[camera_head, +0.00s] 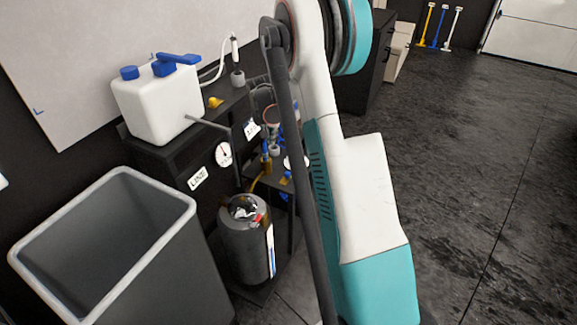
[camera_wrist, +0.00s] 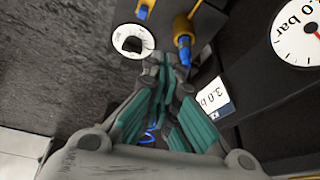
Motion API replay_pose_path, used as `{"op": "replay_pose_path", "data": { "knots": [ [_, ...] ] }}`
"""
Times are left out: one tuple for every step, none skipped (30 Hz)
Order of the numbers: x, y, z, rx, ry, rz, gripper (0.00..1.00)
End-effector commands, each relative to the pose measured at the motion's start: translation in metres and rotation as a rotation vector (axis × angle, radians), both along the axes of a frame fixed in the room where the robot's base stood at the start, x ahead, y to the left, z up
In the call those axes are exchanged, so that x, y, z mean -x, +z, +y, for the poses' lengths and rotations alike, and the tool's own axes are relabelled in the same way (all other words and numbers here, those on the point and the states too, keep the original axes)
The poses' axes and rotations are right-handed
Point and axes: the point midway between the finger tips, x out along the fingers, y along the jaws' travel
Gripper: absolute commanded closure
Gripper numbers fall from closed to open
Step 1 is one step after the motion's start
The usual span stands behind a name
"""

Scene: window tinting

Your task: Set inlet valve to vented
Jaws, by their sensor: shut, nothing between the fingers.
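In the wrist view my gripper (camera_wrist: 168,62) is shut and empty, its teal-padded fingers together. Its tips are close to a round white dial plate (camera_wrist: 119,34) with a black knob (camera_wrist: 131,43), just right of and below the knob in the picture. I cannot tell whether they touch it. A brass fitting with a blue part (camera_wrist: 184,47) sits just right of the tips. No label naming the inlet valve or a vented position is readable. In the head view my arm hides most of this area and I cannot make out the gripper.
A gauge (camera_wrist: 298,38) and a "3.0 b" label (camera_wrist: 213,95) are at right in the wrist view. In the head view a white tank (camera_head: 158,105) stands on a dark bench, with a dark cylinder (camera_head: 246,245) below and a bin (camera_head: 110,250) at left. Floor at right is clear.

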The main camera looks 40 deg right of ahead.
Motion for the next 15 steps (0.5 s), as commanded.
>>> {"op": "replay_pose_path", "data": {
  "knots": [
    [-0.002, -0.016, -0.013, -0.002, -0.028, 0.005, 1.0],
    [-0.003, -0.024, -0.019, -0.003, -0.045, 0.008, 1.0],
    [-0.003, -0.036, -0.028, -0.005, -0.067, 0.011, 1.0],
    [-0.003, -0.044, -0.034, -0.006, -0.082, 0.014, 1.0],
    [-0.004, -0.052, -0.04, -0.008, -0.097, 0.016, 1.0],
    [-0.004, -0.062, -0.047, -0.008, -0.116, 0.019, 1.0],
    [-0.003, -0.069, -0.052, -0.009, -0.13, 0.022, 1.0],
    [-0.002, -0.076, -0.057, -0.01, -0.143, 0.023, 1.0],
    [-0.002, -0.084, -0.062, -0.01, -0.159, 0.027, 1.0],
    [-0.001, -0.09, -0.066, -0.011, -0.169, 0.028, 1.0],
    [0.0, -0.095, -0.069, -0.011, -0.177, 0.029, 1.0],
    [0.0, -0.1, -0.073, -0.012, -0.188, 0.031, 1.0],
    [0.001, -0.104, -0.075, -0.012, -0.194, 0.032, 1.0],
    [0.001, -0.107, -0.077, -0.013, -0.201, 0.032, 1.0],
    [0.002, -0.11, -0.079, -0.013, -0.207, 0.034, 1.0]
  ]
}}
